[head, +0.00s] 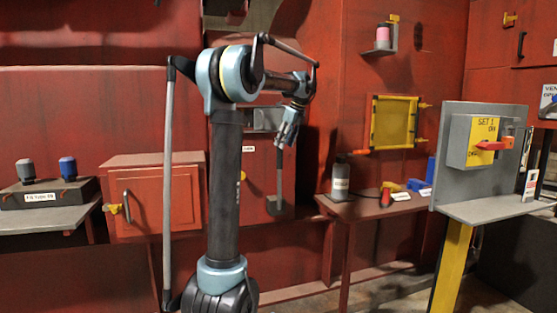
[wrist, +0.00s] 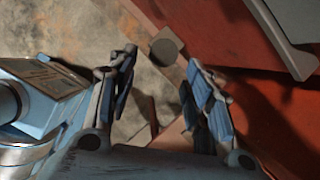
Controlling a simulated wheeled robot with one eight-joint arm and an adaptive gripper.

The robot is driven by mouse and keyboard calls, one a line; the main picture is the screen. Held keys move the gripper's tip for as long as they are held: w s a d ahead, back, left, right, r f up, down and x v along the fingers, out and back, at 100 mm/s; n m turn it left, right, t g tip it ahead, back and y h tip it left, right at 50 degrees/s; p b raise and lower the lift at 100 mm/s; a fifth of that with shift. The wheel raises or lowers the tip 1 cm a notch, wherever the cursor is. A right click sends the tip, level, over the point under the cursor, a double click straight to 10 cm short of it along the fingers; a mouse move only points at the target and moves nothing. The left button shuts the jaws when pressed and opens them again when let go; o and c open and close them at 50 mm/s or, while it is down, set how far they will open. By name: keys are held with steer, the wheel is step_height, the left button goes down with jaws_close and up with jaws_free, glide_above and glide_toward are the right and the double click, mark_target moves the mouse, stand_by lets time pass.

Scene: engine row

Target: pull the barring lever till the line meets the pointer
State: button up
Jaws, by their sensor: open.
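My gripper (head: 286,140) hangs at the end of my bent arm in the head view, pointing down. In the wrist view its two fingers (wrist: 161,60) are spread apart with nothing clasped between them. A thin dark upright bar (head: 280,172), which may be the barring lever, shows just below the gripper in front of the red wall, with a dark block (head: 280,208) at its lower end. A grey squarish piece (wrist: 167,47) shows beyond the fingertips in the wrist view; I cannot tell whether it is that block. I cannot make out the line or the pointer.
A red cabinet (head: 155,195) stands left of my arm. A bench (head: 365,207) at right holds a grey bottle (head: 340,180) and small tools. Red walls close in behind; bare floor shows below.

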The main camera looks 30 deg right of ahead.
mark_target(280, 156)
steer(key=x, duration=0.8)
steer(key=shift+f, duration=0.1)
jaws_close()
